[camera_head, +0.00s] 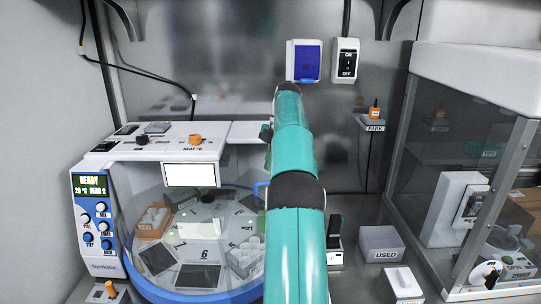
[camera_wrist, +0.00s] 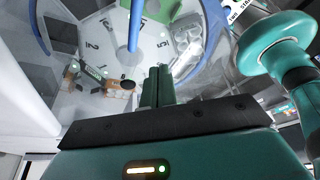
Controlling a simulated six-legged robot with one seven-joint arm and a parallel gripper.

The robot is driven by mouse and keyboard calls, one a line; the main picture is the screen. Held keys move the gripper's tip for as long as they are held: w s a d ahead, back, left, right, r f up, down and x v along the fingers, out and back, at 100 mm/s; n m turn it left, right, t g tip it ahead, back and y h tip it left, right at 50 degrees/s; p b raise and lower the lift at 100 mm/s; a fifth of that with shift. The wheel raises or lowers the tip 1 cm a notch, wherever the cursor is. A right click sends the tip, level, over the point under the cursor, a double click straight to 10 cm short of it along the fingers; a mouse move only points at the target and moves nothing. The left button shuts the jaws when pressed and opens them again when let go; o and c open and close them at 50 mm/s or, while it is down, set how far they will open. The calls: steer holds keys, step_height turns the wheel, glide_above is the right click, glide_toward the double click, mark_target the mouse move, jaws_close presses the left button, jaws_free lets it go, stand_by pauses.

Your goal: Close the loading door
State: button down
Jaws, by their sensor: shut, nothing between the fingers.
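The loading machine (camera_head: 150,150) stands at the left, with a clear front over a numbered carousel (camera_head: 205,226) and a blue rim (camera_head: 185,296). A blue handle (camera_head: 260,188) shows just left of my arm; I take it to be the loading door's handle. In the wrist view a blue bar (camera_wrist: 135,25) runs down over the carousel, beyond my fingers. The clear door panel is hard to make out, and how far open it is I cannot tell. My gripper (camera_wrist: 158,70) is shut and empty, near the bar with no clear contact. The arm hides it in the head view.
An orange rack (camera_head: 154,222) and a white rack (camera_head: 245,258) with tubes sit on the carousel. Right of my arm are a grey USED box (camera_head: 381,244) and a small white box (camera_head: 403,282). A glass-sided cabinet (camera_head: 470,150) bounds the right side.

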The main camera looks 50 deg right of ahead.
steer(key=shift+w+d+r, duration=0.15)
steer(key=shift+r, duration=0.4)
steer(key=shift+w+d+r, duration=0.1)
steer(key=shift+r, duration=0.4)
